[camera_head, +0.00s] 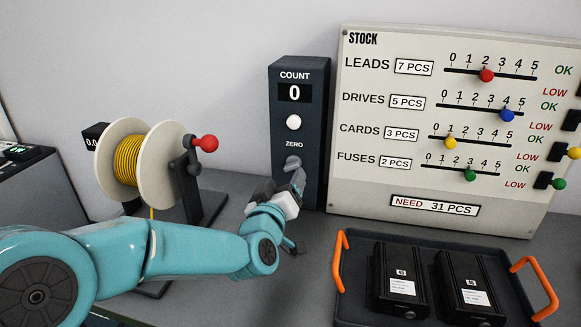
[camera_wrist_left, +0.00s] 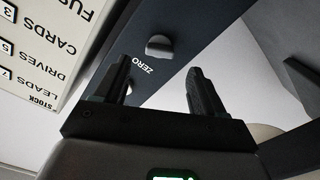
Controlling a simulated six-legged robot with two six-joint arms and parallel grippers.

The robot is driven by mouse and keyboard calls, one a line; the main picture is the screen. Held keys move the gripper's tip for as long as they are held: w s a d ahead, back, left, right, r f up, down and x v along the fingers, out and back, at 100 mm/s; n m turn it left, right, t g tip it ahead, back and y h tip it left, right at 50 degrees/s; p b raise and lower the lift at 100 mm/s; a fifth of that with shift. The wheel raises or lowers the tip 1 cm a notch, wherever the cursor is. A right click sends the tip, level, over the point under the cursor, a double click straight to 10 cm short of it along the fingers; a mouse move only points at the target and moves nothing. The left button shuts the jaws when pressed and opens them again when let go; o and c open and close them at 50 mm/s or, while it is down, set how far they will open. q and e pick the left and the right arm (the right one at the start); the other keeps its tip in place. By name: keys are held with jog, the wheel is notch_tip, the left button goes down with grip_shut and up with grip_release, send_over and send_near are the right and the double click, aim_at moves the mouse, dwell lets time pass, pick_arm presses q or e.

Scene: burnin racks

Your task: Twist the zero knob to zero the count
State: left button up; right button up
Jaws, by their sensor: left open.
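The dark count box (camera_head: 313,130) stands upright at the back. Its display (camera_head: 295,93) reads 0, with a white round button (camera_head: 294,122) under it. The grey zero knob (camera_head: 292,162) sits below the ZERO label, partly covered from below by my left gripper (camera_head: 298,180). In the left wrist view the knob (camera_wrist_left: 160,46) is in front of the open fingers of my left gripper (camera_wrist_left: 160,88), roughly centred between them and apart from them. Nothing is between the fingers. My right gripper is not in view.
A stock board (camera_head: 455,130) with coloured sliders stands right of the box. A tray (camera_head: 345,300) with orange handles holds two black units at the front right. A spool (camera_head: 165,165) of yellow wire with a red-knobbed crank stands on the left, behind my left arm.

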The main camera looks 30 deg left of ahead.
aim_at(291, 169)
pick_arm(q)
jog(key=x, duration=0.6)
jog(key=shift+p, duration=0.35)
jog(key=c, duration=1.1)
